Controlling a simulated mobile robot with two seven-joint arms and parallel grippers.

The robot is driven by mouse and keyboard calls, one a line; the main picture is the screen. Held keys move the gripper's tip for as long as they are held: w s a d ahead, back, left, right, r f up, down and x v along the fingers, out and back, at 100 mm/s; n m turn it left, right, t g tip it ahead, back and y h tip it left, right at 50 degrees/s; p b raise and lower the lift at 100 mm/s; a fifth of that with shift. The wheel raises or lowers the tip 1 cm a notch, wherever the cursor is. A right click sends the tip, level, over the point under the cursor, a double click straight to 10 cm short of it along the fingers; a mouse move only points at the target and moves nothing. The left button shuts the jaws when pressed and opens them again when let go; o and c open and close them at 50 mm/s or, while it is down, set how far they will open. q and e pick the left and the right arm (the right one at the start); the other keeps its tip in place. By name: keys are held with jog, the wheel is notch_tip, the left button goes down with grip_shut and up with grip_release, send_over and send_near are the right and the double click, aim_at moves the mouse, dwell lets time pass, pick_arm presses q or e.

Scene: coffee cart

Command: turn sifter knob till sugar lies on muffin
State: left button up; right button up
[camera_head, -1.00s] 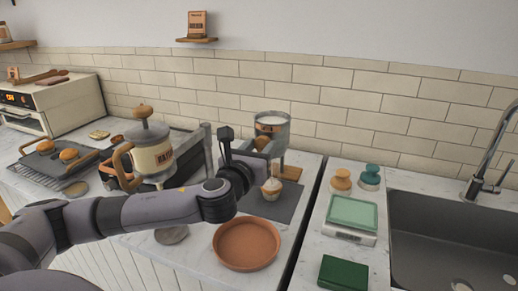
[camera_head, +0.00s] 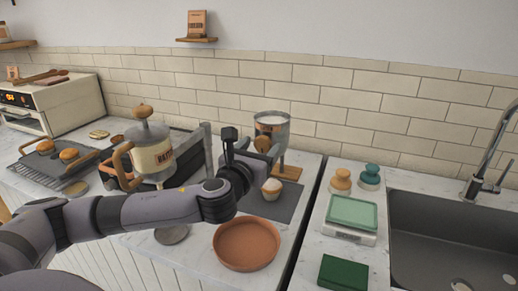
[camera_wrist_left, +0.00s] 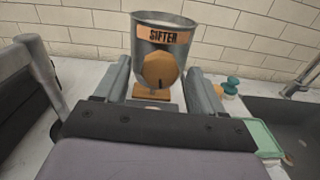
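The sifter (camera_head: 273,122) is a metal cup labelled SIFTER on a stand with a wooden base (camera_head: 288,172); it also shows in the left wrist view (camera_wrist_left: 165,28). White matter shows at its top. Its round wooden knob (camera_wrist_left: 160,70) faces me. It also shows in the head view (camera_head: 262,144). The muffin (camera_head: 271,188), in a pale cup, stands upright below the sifter; whether sugar lies on it I cannot tell. My left gripper (camera_head: 258,160) is open, its fingers (camera_wrist_left: 158,85) to either side of the knob in the wrist view; contact is not clear.
A grey mat (camera_head: 285,208) lies under the muffin. A terracotta dish (camera_head: 247,244) stands in front. A labelled press pot (camera_head: 152,152) is left of my gripper. A green-topped scale (camera_head: 351,213), two stampers and a sink (camera_head: 450,235) are at right.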

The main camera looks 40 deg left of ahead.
pick_arm(q)
jog(key=b+v, duration=0.1)
jog(key=v, duration=0.6)
dwell(0.4)
jog(key=shift+s, duration=0.15)
dwell(0.3)
